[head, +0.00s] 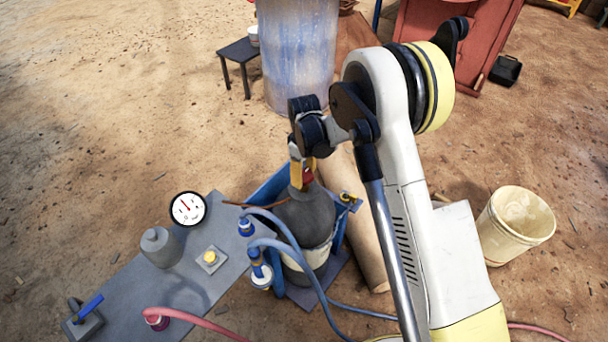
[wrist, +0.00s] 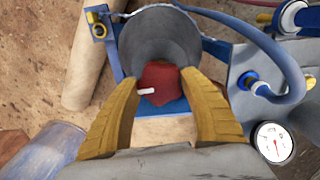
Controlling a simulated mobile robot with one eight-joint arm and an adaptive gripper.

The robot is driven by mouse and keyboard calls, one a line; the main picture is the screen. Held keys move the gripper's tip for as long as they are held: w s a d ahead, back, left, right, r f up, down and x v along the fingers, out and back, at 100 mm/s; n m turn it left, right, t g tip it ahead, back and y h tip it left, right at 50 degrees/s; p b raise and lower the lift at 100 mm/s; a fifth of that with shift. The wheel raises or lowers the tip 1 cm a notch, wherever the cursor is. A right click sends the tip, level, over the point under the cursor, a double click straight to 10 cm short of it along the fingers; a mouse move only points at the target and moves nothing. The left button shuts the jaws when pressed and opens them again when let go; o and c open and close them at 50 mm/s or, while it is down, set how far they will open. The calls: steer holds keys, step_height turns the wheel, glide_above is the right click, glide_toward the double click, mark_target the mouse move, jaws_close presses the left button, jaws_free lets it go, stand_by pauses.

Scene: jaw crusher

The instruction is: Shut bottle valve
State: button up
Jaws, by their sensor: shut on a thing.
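The grey gas bottle (head: 306,218) stands in a blue frame, with a pale band around its lower part. The bottle valve is a red knob (wrist: 160,82) with a white mark at its left, at the bottle's top in the wrist view. In the head view a small part of the red knob (head: 308,179) shows beside my yellow fingers. My gripper (head: 302,176) reaches down onto the bottle top from above. In the wrist view its two yellow fingers (wrist: 158,90) lie on either side of the red knob, shut on it. The exact finger contact is partly hidden.
A grey panel (head: 130,285) left of the bottle carries a white gauge (head: 188,208), a yellow button (head: 210,257) and a blue lever (head: 89,307). Blue hoses (head: 295,250) curve close around the bottle. A cream bucket (head: 516,222) stands at right. A bluish drum (head: 298,50) stands behind.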

steer(key=m, duration=0.9)
steer(key=shift+m, duration=0.4)
steer(key=m, duration=0.4)
steer(key=shift+b, duration=0.35)
steer(key=m, duration=0.5)
steer(key=o, duration=1.2)
